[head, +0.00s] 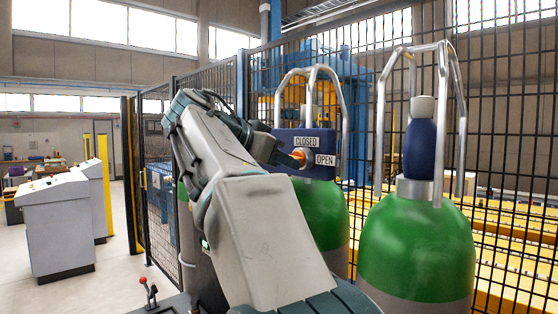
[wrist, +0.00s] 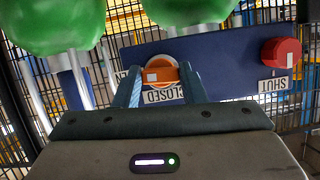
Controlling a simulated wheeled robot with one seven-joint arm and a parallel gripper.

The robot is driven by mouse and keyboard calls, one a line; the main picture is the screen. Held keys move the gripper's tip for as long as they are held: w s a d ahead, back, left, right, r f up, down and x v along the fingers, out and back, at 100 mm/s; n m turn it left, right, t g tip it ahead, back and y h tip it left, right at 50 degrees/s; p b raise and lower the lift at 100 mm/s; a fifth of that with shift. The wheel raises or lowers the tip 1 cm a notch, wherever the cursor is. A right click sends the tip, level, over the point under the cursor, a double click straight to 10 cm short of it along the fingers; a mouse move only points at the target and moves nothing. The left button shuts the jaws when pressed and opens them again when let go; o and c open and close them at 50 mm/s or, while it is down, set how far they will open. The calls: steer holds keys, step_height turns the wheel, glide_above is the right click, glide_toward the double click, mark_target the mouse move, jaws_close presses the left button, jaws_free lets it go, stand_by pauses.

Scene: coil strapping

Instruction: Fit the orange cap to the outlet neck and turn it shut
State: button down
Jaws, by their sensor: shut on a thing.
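The orange cap (wrist: 160,76) sits between the two fingers of my gripper (wrist: 158,88) in the wrist view, against the face of a dark blue panel (wrist: 225,62). A small pale square marks the cap's face. In the head view the cap (head: 299,156) shows as an orange disc at the panel (head: 318,170), beside the CLOSED (head: 307,141) and OPEN (head: 325,160) labels. My gripper is shut on the cap. The outlet neck is hidden behind the cap, and I cannot tell how far on the cap sits.
A red knob (wrist: 281,52) with a SHUT label (wrist: 273,86) is on the same panel. Green cylinders with metal guard hoops stand close by, one at right (head: 420,245). A black mesh fence (head: 510,140) runs behind. Open floor lies at left.

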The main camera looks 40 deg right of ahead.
steer(key=m+b, duration=0.1)
steer(key=b, duration=0.1)
steer(key=m+t+b, duration=0.1)
steer(key=b, duration=0.1)
steer(key=shift+f+t, duration=0.2)
steer(key=shift+t, duration=0.1)
steer(key=m+t+b, duration=0.1)
steer(key=b, duration=0.2)
steer(key=shift+m, duration=0.3)
steer(key=shift+r+b, duration=0.15)
steer(key=shift+b, duration=0.2)
steer(key=shift+m, duration=0.3)
steer(key=m+t+b, duration=0.1)
steer(key=b, duration=0.1)
steer(key=m+b, duration=0.1)
steer(key=b, duration=0.1)
steer(key=m+t+h+b, duration=0.1)
steer(key=m+b, duration=0.1)
steer(key=b, duration=0.1)
steer(key=shift+s+f+t, duration=0.1)
steer(key=shift+f+t, duration=0.15)
steer(key=shift+t, duration=0.05)
steer(key=shift+r, duration=0.15)
